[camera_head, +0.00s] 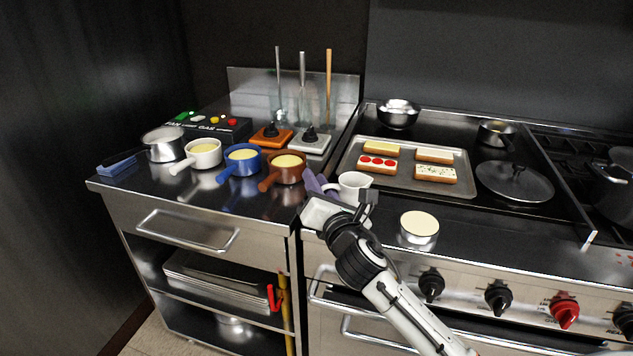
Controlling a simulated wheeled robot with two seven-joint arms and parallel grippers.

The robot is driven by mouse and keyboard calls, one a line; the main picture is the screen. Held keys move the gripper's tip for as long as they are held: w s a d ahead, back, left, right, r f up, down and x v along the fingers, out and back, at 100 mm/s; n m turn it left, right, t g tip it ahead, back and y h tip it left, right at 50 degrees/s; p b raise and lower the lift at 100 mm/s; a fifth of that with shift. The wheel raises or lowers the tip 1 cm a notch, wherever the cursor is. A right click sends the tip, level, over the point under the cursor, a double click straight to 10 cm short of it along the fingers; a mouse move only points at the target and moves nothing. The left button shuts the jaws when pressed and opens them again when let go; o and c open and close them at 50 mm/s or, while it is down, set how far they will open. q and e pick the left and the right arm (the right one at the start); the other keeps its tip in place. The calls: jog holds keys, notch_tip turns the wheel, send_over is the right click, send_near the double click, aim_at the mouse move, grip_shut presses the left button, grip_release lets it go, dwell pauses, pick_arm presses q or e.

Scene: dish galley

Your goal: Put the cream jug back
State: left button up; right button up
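The cream jug (354,185) is a small white jug near the front of the steel top, by the seam between the left counter and the cooker. It looks upright, with its handle to the left. My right gripper (340,207) is right at the jug's near side and hides its lower part. The fingers are mostly hidden by the wrist, so I cannot tell whether they are closed on the jug. A purple cloth-like thing (314,182) lies just left of the jug, partly behind the gripper. My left gripper is not in view.
White, blue (241,162) and brown (284,170) handled pots line the left counter. A tray of topped breads (385,182) lies behind the jug. A metal cup with a cream-coloured top (419,228) stands to the right. A lidded pan (515,182) is farther right.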

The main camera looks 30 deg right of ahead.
jog(key=shift+o, duration=0.9)
jog(key=shift+r, duration=0.15)
jog(key=v, duration=1.2)
jog(key=s+a+f+m+g+y, duration=0.2)
jog(key=s+a+f+m+g, duration=0.3)
jog(key=f, duration=0.6)
jog(key=s+a+f+m+y, duration=0.25)
jog(key=f+m, duration=0.35)
jog(key=f, duration=0.5)
jog(key=s+a+f+m+g+y, duration=0.1)
jog(key=s+a+f+m+g, duration=0.1)
jog(key=s+f+m, duration=0.4)
jog(key=s+a+f+m+g+y, duration=0.2)
jog(key=s+a+f+m, duration=0.3)
jog(key=s+f+m, duration=0.1)
jog(key=shift+f+m+b, duration=0.35)
jog(key=shift+f+m, duration=0.35)
jog(key=shift+f, duration=0.15)
